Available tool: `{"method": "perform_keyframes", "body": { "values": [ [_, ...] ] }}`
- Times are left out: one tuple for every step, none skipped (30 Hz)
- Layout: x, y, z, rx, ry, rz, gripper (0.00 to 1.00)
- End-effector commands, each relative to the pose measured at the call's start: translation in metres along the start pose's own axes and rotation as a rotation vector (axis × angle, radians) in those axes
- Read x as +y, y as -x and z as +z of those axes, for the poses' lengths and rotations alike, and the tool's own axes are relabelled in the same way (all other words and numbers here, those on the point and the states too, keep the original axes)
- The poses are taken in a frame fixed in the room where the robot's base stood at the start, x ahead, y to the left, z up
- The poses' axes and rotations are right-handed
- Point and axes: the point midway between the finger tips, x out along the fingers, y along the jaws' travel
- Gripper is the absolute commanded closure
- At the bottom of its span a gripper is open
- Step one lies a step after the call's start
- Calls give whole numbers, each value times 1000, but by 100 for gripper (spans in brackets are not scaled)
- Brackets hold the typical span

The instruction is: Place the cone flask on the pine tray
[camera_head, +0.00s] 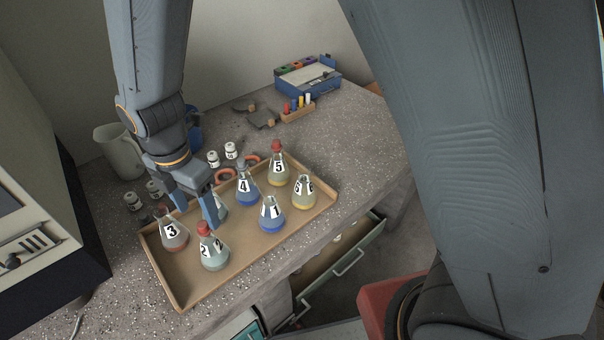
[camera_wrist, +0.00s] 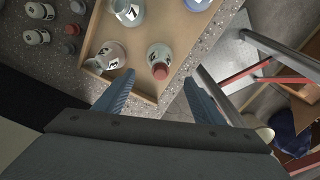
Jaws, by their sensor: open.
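Several numbered cone flasks stand upright on the pine tray (camera_head: 160,262). Flask 2 (camera_head: 213,256), with a red stopper and pale grey-green contents, is near the front left; it also shows in the wrist view (camera_wrist: 158,54). Flask 3 (camera_head: 174,238), with pinkish contents, stands left of it. Another flask (camera_head: 221,207) is partly hidden behind a finger. My gripper (camera_head: 197,214) points down, open, its fingertips around flask 2's stopper in the picture; contact cannot be told.
A white jug (camera_head: 120,152) stands at the back left. A blue box (camera_head: 308,82) and a small rack (camera_head: 297,112) stand at the back. An open drawer (camera_head: 335,262) juts below the bench.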

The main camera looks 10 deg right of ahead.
Motion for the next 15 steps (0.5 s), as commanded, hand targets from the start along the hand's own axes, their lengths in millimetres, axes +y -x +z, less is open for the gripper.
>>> {"method": "perform_keyframes", "body": {
  "values": [
    [-2, 2, 5, 0, -32, 2, 37],
    [-5, 4, 10, -1, -64, 4, 37],
    [-9, 6, 18, -1, -121, 7, 37],
    [-14, 8, 26, -1, -177, 10, 37],
    [-20, 11, 35, -1, -242, 13, 37],
    [-28, 15, 48, -1, -343, 19, 37],
    [-36, 18, 58, -1, -426, 24, 37],
    [-44, 21, 69, -1, -513, 29, 37],
    [-55, 25, 82, -1, -634, 35, 37],
    [-64, 28, 92, 0, -724, 38, 37],
    [-73, 31, 101, 1, -813, 43, 37],
    [-86, 34, 112, 2, -932, 49, 37],
    [-95, 37, 121, 3, -1021, 55, 37],
    [-105, 40, 128, 5, -1110, 60, 37],
    [-118, 43, 138, 7, -1230, 67, 37]
  ]
}}
